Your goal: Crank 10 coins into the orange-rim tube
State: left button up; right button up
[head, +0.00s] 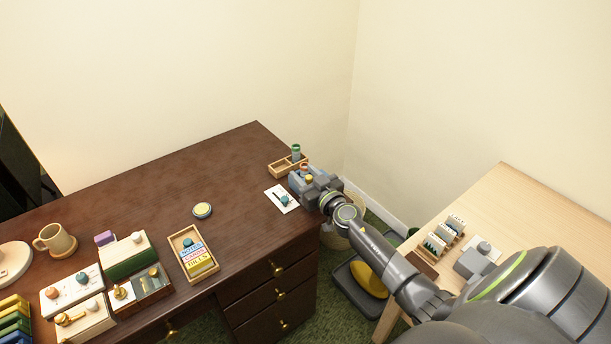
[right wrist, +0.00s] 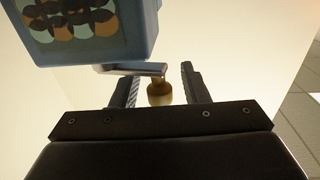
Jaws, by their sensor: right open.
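The blue-grey coin machine (head: 296,181) stands at the right end of the dark desk, partly hidden by my right gripper (head: 318,189). In the right wrist view its body (right wrist: 95,30) has a window with several coins behind it. A flat metal crank arm (right wrist: 135,69) reaches out from below it and ends in a brass knob (right wrist: 158,93). My right gripper (right wrist: 160,88) is open, with the knob between its fingers and a gap on both sides. A small orange-rimmed piece (head: 304,167) shows at the machine; I cannot make out its tube. My left gripper is not in view.
A wooden tray (head: 277,170) with a green-rim tube (head: 296,149) stands behind the machine. A white card with a teal knob (head: 281,199) lies in front-left. A yellow disc (head: 202,210) and a label tray (head: 193,254) sit farther left. A pale table (head: 520,200) stands right.

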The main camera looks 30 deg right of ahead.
grip_shut()
